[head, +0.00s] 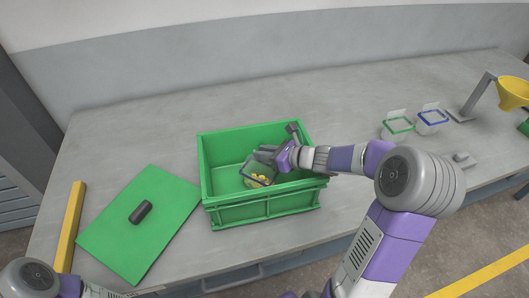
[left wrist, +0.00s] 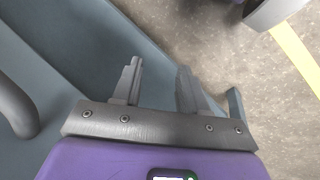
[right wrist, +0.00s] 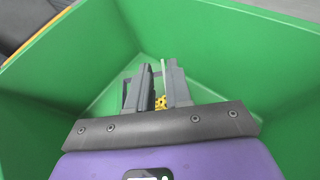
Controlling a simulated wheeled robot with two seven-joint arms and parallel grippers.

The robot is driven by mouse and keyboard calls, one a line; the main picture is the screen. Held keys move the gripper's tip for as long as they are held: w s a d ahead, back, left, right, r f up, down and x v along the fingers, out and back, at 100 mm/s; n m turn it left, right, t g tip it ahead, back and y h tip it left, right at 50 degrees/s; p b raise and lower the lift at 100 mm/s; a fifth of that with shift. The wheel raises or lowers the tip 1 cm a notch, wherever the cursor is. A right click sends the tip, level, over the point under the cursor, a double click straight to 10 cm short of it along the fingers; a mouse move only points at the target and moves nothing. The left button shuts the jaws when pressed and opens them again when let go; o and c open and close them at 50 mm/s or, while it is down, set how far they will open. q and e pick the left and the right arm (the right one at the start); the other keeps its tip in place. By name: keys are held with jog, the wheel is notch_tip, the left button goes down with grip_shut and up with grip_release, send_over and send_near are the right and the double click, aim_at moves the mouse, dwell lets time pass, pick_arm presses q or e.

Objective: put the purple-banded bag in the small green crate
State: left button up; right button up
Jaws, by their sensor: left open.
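The small green crate (head: 265,210) stands open in the middle of the table; its walls also fill the right wrist view (right wrist: 60,70). A clear bag with yellow contents (head: 257,174) is inside it, tilted; its band colour is hard to make out. My right gripper (head: 266,154) reaches down into the crate. In the right wrist view its fingers (right wrist: 160,88) are close together on the bag, whose yellow contents (right wrist: 161,103) show between them. Whether the bag touches the crate floor is unclear. My left gripper (left wrist: 156,85) is open and empty, away from the crate.
A flat green lid (head: 112,225) with a dark handle (head: 140,212) lies left of the crate, beside a yellow bar (head: 70,228). Green-banded (head: 398,126) and blue-banded (head: 432,118) bags and a yellow funnel (head: 513,92) on a stand are at the right. The table behind the crate is clear.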

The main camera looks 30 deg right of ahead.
jog(key=shift+o, duration=1.1)
jog(key=shift+r, duration=0.15)
jog(key=r+p+v, duration=0.1)
jog(key=p+v, duration=0.3)
jog(key=v, duration=0.8)
